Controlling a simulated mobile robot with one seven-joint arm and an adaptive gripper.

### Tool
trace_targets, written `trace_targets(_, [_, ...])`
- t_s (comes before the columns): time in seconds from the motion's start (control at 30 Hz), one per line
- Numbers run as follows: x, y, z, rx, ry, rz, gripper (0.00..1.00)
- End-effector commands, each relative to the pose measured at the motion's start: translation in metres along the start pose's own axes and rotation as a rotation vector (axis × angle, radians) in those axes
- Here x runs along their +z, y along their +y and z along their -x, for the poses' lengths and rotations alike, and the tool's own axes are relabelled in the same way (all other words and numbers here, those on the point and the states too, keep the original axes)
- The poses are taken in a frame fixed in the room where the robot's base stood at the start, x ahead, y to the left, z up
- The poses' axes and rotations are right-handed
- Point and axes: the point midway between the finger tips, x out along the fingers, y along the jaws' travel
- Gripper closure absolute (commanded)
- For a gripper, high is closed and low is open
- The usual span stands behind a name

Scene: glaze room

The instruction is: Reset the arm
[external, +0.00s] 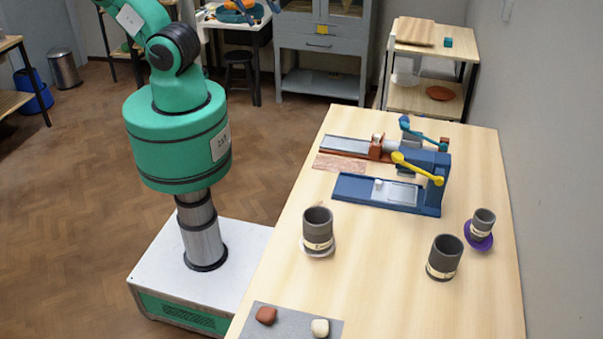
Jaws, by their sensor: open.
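My green arm (178,80) rises from its column on the white base at the left and leaves the picture at the top. The rest of the gripper and the upper arm are cut off. The gripper appears well away from the things on the wooden table (375,275).
On the table stand dark cups on the left (318,229), front right (444,257) and far right (481,227), two lever devices, blue (400,190) and rust-red (345,146), and a grey mat (285,328) with two lumps. A grey cabinet (323,45) and shelf stand behind.

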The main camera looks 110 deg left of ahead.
Motion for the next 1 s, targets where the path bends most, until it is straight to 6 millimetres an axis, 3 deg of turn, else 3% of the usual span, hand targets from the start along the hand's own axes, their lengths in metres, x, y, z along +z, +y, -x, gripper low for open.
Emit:
trace_targets(0.03, [0.009,0.000,-0.016,0.000,0.000,0.000,0.37])
trace_targets(0.1, [0.015,0.000,-0.027,0.000,0.000,0.000,0.37])
trace_targets(0.4, [0.036,0.000,-0.067,0.000,0.000,0.000,0.37])
trace_targets(0.6, [0.041,0.000,-0.076,0.000,0.000,0.000,0.37])
trace_targets(1.0, [0.040,0.000,-0.075,0.000,0.000,0.000,0.37])
